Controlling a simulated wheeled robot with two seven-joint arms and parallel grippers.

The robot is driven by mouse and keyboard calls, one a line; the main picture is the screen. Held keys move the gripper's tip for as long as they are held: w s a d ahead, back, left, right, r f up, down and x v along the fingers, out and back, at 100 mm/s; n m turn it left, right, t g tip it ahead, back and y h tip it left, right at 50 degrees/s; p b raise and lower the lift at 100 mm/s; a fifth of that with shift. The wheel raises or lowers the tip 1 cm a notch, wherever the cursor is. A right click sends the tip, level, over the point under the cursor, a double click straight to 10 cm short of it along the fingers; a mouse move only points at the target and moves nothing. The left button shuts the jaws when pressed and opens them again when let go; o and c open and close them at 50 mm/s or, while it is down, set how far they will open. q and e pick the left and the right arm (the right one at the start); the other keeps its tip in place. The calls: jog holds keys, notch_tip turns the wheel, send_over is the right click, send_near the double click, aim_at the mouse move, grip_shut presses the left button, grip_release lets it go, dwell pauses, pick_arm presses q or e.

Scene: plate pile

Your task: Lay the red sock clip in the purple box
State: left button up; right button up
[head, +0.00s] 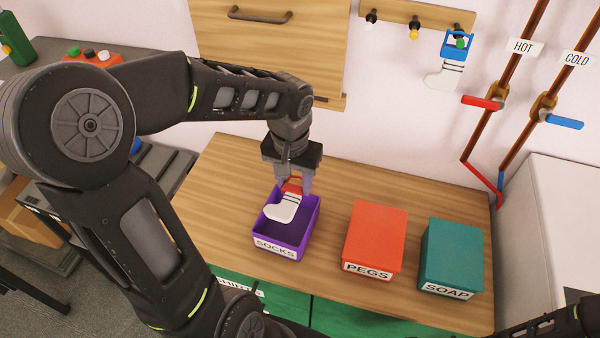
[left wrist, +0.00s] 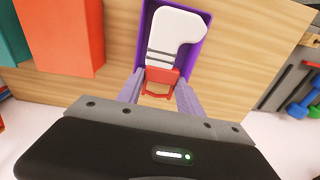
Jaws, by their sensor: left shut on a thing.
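My left gripper (head: 292,186) points down and is shut on the red sock clip (head: 291,184). A white sock (head: 283,208) with dark stripes hangs from the clip. The purple box (head: 311,222), labelled SOCKS, is open on the wooden counter, and the sock is over or inside its opening; its exact height is hard to tell. In the left wrist view the red clip (left wrist: 160,78) sits between the fingertips, with the sock (left wrist: 172,42) against the inside of the purple box (left wrist: 203,42). My right gripper is not in view.
An orange PEGS box (head: 376,235) and a teal SOAP box (head: 451,253) stand to the right on the counter (head: 350,180). A blue clip (head: 457,44) with another sock hangs from a wall peg. Hot and cold pipes run down the wall at right.

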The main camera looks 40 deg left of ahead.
pick_arm(q)
jog(key=shift+a, duration=0.15)
jog(key=shift+f, duration=0.1)
jog(key=shift+f+b, duration=1.75)
jog(key=shift+f, duration=0.7)
jog(key=o, duration=1.4)
jog(key=shift+r, duration=0.1)
jog(key=shift+s+r+b, duration=0.15)
jog(key=shift+r+b, duration=0.3)
jog(key=shift+r, duration=3.4)
